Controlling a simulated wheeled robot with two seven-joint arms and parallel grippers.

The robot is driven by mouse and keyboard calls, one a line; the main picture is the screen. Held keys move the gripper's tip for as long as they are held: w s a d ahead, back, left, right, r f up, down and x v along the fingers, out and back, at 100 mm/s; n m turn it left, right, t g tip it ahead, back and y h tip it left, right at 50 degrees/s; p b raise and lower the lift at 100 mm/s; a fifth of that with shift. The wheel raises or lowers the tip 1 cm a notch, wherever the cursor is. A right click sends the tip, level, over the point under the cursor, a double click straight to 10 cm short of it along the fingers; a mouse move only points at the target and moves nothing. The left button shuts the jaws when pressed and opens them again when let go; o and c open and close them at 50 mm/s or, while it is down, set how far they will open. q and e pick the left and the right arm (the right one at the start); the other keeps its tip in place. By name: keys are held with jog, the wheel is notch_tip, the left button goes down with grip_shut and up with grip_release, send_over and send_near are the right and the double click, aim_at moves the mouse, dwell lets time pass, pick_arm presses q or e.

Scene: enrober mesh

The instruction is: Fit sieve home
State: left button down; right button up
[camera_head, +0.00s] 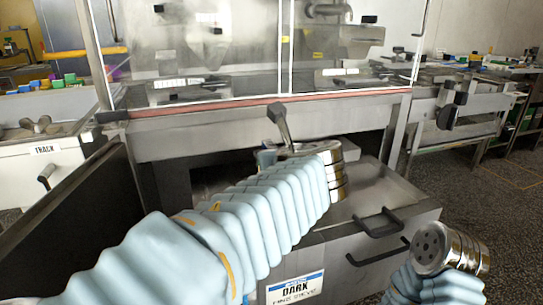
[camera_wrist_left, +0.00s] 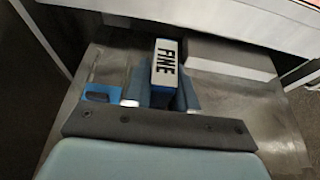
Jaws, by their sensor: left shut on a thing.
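In the left wrist view my left gripper (camera_wrist_left: 160,100) is shut on a block marked FINE (camera_wrist_left: 165,68), which has a white label and blue sides. I take this block to be the sieve's grip; the sieve's mesh cannot be made out. In the head view my sleeved left arm reaches over an open drawer (camera_head: 335,245) labelled DARK (camera_head: 295,287), with smaller, blurred words below. The arm hides the held thing and much of the drawer. My right arm is at the lower right; its gripper fingers do not show.
The drawer has a dark front handle (camera_head: 378,238). Above it stands a steel machine (camera_head: 270,118) with a clear guard. A dark panel (camera_head: 75,220) borders the left side. A white unit marked TRACK (camera_head: 45,150) is at the left. Floor is clear at the right.

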pick_arm(q)
jog(key=shift+f+b, duration=3.9)
jog(key=shift+f, duration=2)
pick_arm(e)
notch_tip(320, 180, down, 8)
jog(key=d, duration=0.2)
jog(key=shift+w+d, duration=0.15)
jog(key=shift+w, duration=0.3)
pick_arm(q)
jog(key=shift+s+f, duration=0.1)
jog(key=shift+f, duration=0.15)
pick_arm(e)
jog(key=shift+f, duration=0.1)
